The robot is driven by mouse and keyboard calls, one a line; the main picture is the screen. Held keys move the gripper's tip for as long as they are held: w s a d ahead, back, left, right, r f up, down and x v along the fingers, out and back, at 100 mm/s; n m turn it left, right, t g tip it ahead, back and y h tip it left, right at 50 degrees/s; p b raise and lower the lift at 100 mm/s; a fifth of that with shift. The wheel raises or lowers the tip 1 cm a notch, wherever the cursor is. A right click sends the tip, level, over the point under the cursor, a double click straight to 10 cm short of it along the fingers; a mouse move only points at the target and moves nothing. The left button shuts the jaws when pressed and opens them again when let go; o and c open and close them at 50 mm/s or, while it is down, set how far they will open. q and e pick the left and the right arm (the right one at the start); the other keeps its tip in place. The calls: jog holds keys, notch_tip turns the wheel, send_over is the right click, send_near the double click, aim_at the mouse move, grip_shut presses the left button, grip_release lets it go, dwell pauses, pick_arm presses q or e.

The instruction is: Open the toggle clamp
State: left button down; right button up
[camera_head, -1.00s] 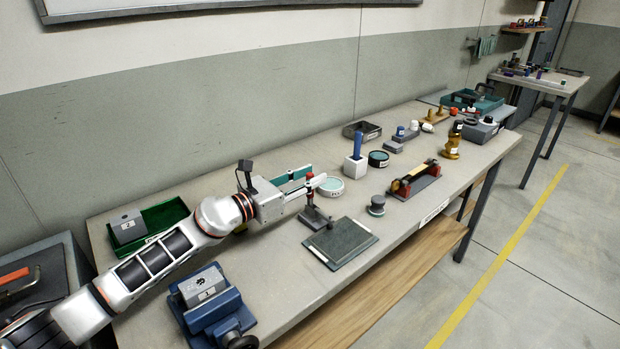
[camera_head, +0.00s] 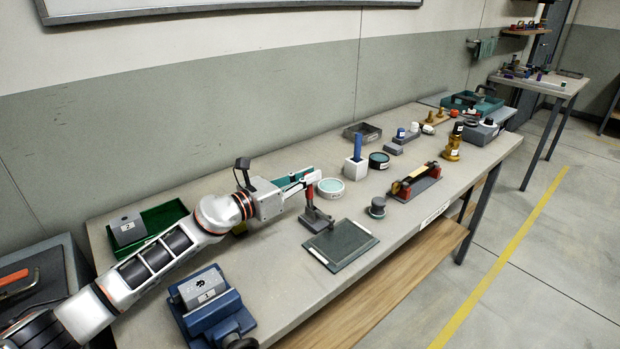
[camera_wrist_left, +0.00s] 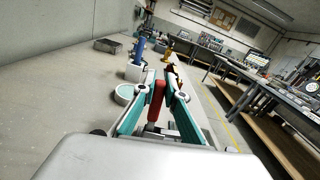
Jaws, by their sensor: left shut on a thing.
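The toggle clamp (camera_head: 316,216) stands on the bench at the back edge of a dark flat plate (camera_head: 343,248). Its red handle (camera_head: 310,194) leans slightly from upright. My left gripper (camera_head: 307,180) reaches in from the left and is shut on the handle. In the left wrist view the red handle (camera_wrist_left: 156,101) sits between the two teal fingers of my left gripper (camera_wrist_left: 162,88). The fingers and palm hide much of the clamp's lower part there. My right gripper is not in view.
A blue vise (camera_head: 213,308) stands at the front left, and a green tray (camera_head: 165,216) lies behind the arm. A round teal-topped dish (camera_head: 330,189) and a white block (camera_head: 356,169) with a blue peg stand just beyond the clamp. A small round knob (camera_head: 377,207) stands to the right.

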pick_arm(q)
jog(key=shift+w+a+f+n+b, duration=0.1)
jog(key=shift+w+a+f+n, duration=0.3)
jog(key=shift+n, duration=0.55)
jog(key=shift+w+a+f+n+b, duration=0.2)
jog(key=shift+w+a+n, duration=0.25)
jog(key=shift+w+n, duration=0.45)
jog(key=shift+w+a+f+n+b, duration=0.1)
jog(key=shift+w+a+f+n, duration=0.3)
jog(key=shift+n, duration=0.65)
jog(key=shift+r, duration=0.1)
jog(key=c, duration=2)
grip_release()
jog(key=shift+c, duration=0.2)
jog(key=shift+a, duration=0.1)
jog(key=v, duration=0.7)
jog(key=shift+a, duration=0.15)
jog(key=shift+s, duration=0.15)
